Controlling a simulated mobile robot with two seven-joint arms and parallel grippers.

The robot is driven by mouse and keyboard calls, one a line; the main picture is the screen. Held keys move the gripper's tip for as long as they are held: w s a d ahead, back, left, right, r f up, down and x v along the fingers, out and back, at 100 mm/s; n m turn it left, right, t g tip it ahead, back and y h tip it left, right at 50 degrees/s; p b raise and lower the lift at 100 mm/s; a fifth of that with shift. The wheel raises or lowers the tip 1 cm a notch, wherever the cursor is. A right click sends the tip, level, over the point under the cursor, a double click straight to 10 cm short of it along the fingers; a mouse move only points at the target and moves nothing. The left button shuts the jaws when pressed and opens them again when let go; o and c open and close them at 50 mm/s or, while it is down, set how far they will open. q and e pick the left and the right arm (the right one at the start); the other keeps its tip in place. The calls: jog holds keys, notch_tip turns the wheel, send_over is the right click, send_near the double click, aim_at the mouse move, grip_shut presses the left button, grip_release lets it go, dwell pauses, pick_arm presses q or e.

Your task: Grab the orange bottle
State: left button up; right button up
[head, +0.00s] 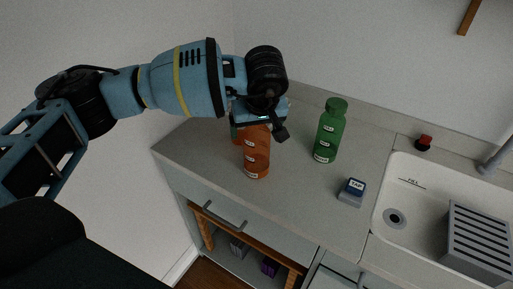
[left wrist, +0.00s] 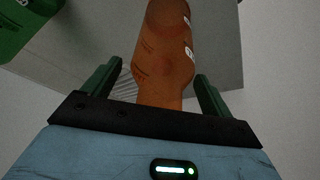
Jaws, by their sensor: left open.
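The orange bottle (head: 256,158) stands upright on the grey counter near its left end, with its top hidden by my left gripper in the head view. My left gripper (head: 260,122) is open at the bottle's upper part. In the left wrist view the orange bottle (left wrist: 163,60) shows between the two spread fingers of the gripper (left wrist: 158,72), with a gap visible on each side at the fingertips. My right gripper is not in view.
A green bottle (head: 328,132) stands to the right of the orange one. A small blue-and-grey box (head: 351,192) lies nearer the sink (head: 408,182), which holds a grey slotted rack (head: 478,240). A red-topped item (head: 424,142) is behind the sink. The counter front between is clear.

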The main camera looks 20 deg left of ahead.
pick_arm(q)
jog(key=shift+c, duration=0.4)
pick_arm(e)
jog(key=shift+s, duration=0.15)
pick_arm(q)
jog(key=shift+c, duration=1.2)
jog(key=c, duration=1.1)
jog(key=shift+r, duration=0.1)
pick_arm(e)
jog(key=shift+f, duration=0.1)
